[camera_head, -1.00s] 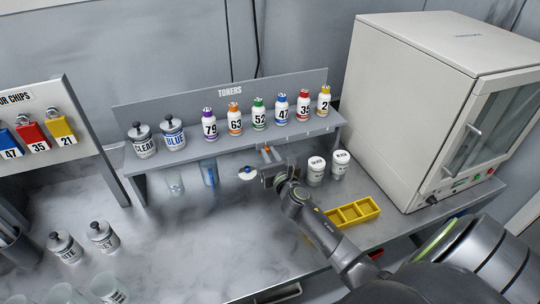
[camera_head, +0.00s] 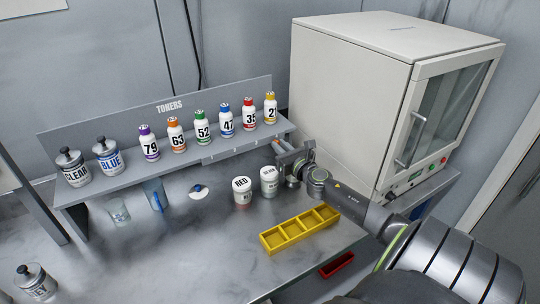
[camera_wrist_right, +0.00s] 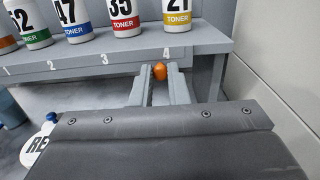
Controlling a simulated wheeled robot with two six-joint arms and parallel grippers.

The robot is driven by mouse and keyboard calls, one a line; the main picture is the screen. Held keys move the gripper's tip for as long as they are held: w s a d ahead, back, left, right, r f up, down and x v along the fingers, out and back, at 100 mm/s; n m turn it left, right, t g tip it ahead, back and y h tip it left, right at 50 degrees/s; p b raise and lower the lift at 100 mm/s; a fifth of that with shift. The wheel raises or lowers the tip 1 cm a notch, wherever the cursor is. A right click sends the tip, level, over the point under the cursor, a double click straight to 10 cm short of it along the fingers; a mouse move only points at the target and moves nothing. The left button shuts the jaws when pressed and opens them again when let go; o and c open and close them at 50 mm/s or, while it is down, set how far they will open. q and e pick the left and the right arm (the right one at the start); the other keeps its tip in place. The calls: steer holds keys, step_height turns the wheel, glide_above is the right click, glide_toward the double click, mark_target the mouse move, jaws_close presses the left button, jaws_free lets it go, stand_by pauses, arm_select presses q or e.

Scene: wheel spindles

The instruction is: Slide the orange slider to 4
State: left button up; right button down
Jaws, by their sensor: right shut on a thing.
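The orange slider (camera_wrist_right: 160,72) shows in the right wrist view as a small rounded orange knob on the front edge of the toner shelf (camera_wrist_right: 205,38). It sits just below the number 4 and a little to its left; the 3, 2 and 1 lie farther left. My right gripper (camera_wrist_right: 160,88) is shut on the slider, one finger on each side. In the head view my right gripper (camera_head: 285,152) is at the right end of the shelf front, below the yellow-capped toner bottle (camera_head: 270,108). My left gripper is not in view.
Two white jars (camera_head: 242,190) stand left of my right arm. A yellow divided tray (camera_head: 300,228) and a red tray (camera_head: 337,264) lie nearer. A large cabinet (camera_head: 350,100) stands close on the right. The middle of the tabletop is mostly clear.

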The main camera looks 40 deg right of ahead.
steer(key=shift+s+d, duration=0.15)
steer(key=shift+d, duration=0.45)
steer(key=c, duration=1.4)
jaws_free()
steer(key=shift+d, duration=0.15)
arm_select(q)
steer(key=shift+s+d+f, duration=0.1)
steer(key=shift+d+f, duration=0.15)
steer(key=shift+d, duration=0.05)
